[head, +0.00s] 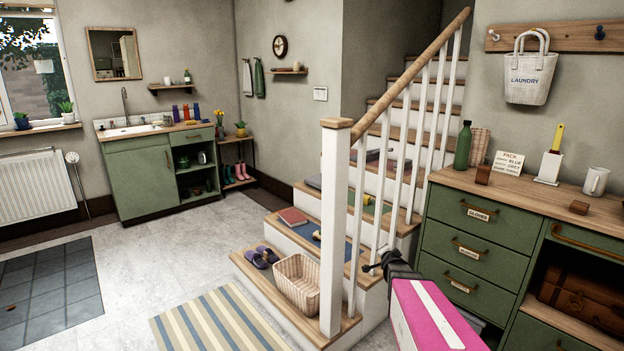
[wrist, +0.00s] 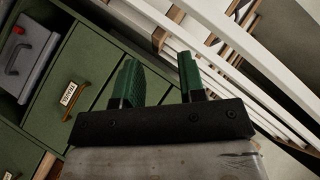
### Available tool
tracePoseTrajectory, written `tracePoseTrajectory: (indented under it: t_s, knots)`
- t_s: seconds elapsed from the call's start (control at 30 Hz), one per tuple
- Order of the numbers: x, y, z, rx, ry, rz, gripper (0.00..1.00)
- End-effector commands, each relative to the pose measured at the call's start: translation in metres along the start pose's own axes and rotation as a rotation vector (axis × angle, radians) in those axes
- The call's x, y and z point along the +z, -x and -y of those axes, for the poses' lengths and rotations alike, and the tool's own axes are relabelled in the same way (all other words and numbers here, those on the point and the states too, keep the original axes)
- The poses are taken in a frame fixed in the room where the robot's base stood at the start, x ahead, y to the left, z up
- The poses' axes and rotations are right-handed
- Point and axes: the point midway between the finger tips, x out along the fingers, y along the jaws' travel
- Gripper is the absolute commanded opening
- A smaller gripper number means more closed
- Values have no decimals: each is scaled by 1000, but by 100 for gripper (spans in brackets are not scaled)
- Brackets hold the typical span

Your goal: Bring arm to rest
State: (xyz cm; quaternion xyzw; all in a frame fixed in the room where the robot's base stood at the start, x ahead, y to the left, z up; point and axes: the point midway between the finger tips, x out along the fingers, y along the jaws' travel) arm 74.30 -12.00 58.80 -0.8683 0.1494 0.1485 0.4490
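My gripper (head: 374,267) shows in the head view in front of the stair railing, left of the green drawer cabinet (head: 473,245). My arm with its pink and white link reaches up to it from the bottom edge. In the wrist view my gripper (wrist: 159,82) has its two green-padded fingers apart, with nothing between them. The white stair balusters (wrist: 215,45) and the green drawer fronts (wrist: 75,75) lie beyond the fingers. I cannot tell the exact gap to the railing.
A wicker basket (head: 297,284) and purple slippers (head: 267,256) sit on the lowest step. A newel post (head: 334,230) stands left of my gripper. A striped rug (head: 220,322) lies in front. The cabinet top (head: 535,190) holds a bottle, sign and mug. Open floor (head: 150,255) lies left.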

Motion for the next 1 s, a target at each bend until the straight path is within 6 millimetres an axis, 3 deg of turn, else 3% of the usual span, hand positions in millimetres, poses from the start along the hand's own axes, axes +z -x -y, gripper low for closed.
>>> tracePoseTrajectory:
  t_s: [0.03,0.2,0.4,0.6,0.7,0.83,1.0]
  knots:
    - [20,18,5,19,73,88,37]
    - [77,67,2,108,326,385,37]
    - [123,143,-16,240,616,716,37]
    - [139,215,-38,379,837,982,37]
    - [140,237,-45,429,899,1063,37]
    - [139,250,-49,462,935,1114,37]
    - [139,252,-49,467,940,1122,37]
